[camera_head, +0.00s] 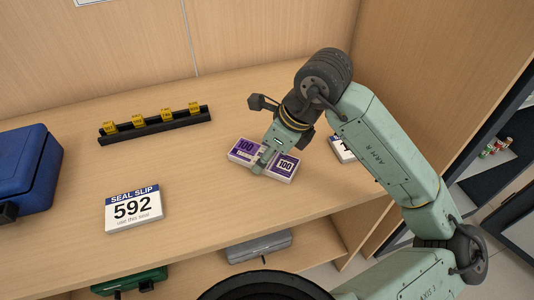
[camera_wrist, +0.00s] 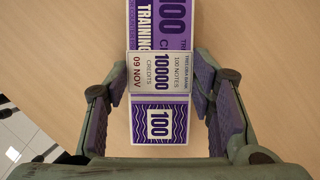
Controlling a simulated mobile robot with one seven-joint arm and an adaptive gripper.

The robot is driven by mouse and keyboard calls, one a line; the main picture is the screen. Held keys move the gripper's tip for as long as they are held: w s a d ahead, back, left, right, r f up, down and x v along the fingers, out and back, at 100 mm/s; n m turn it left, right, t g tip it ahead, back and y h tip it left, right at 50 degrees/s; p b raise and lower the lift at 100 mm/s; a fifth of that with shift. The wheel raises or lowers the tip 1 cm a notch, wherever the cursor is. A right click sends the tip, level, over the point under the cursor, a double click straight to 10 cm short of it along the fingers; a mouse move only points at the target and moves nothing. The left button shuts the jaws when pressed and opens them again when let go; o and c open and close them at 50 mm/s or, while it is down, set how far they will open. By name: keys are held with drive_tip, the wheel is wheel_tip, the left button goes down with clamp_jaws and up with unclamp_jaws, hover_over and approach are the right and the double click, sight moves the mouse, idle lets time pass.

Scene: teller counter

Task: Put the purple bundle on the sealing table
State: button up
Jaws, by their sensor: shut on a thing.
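The purple bundle (camera_head: 241,150) is a banded stack of notes marked 100, with a pale paper band across its middle. My gripper (camera_head: 264,162) is over the bundle with its fingers at the band, shut on it. In the wrist view the bundle (camera_wrist: 160,122) runs between the two fingers of my gripper (camera_wrist: 163,98), and its band reads 10000 credits. I cannot tell whether the bundle touches the counter (camera_head: 205,185) or is just above it. No sealing table is identifiable by name.
A black rack with several yellow seals (camera_head: 155,124) lies behind. A blue case (camera_head: 27,170) is at far left. A white card (camera_head: 342,149) is partly hidden by my arm. Grey and green cases sit below.

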drive_tip(key=shift+f, duration=0.35)
drive_tip(key=o, duration=1.2)
drive_tip(key=shift+d+r+p, duration=0.15)
drive_tip(key=shift+r+p, duration=0.65)
drive_tip(key=b+v, duration=0.2)
drive_tip(key=v, duration=0.9)
drive_tip(key=shift+r, duration=0.2)
